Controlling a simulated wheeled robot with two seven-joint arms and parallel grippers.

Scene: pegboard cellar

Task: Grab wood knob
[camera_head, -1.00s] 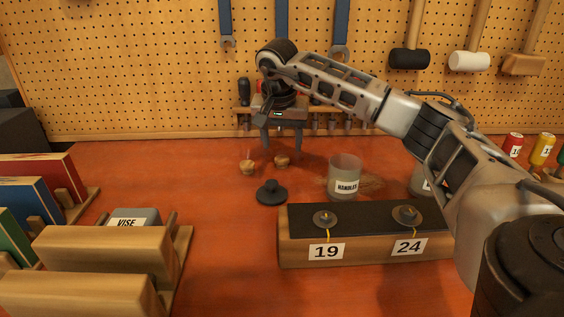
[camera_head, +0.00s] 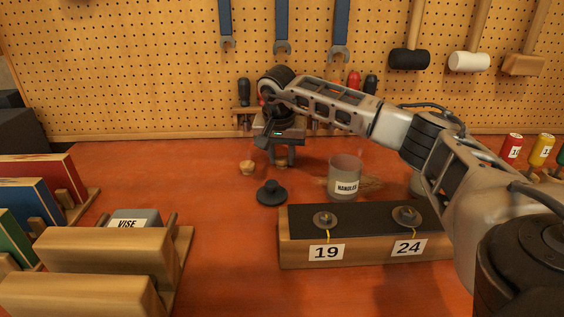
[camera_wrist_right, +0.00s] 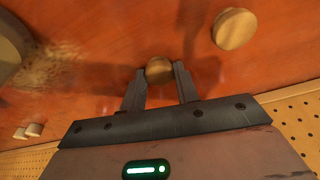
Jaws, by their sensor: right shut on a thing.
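My right gripper (camera_head: 281,163) reaches down at the back of the red bench, in front of the pegboard. In the right wrist view its two fingers (camera_wrist_right: 159,80) are closed on a round wood knob (camera_wrist_right: 159,71), which sits between the fingertips. In the head view the gripper mostly hides this knob. A second wood knob (camera_head: 247,168) stands on the bench just to the left; it also shows at the top of the right wrist view (camera_wrist_right: 235,29), apart from the fingers. My left gripper is not in view.
A black knob-like piece (camera_head: 271,193) lies in front of the gripper. A clear jar labelled HANDLES (camera_head: 345,178) stands to the right. A wooden block marked 19 and 24 (camera_head: 365,250) is nearer. Wooden racks (camera_head: 110,250) fill the left.

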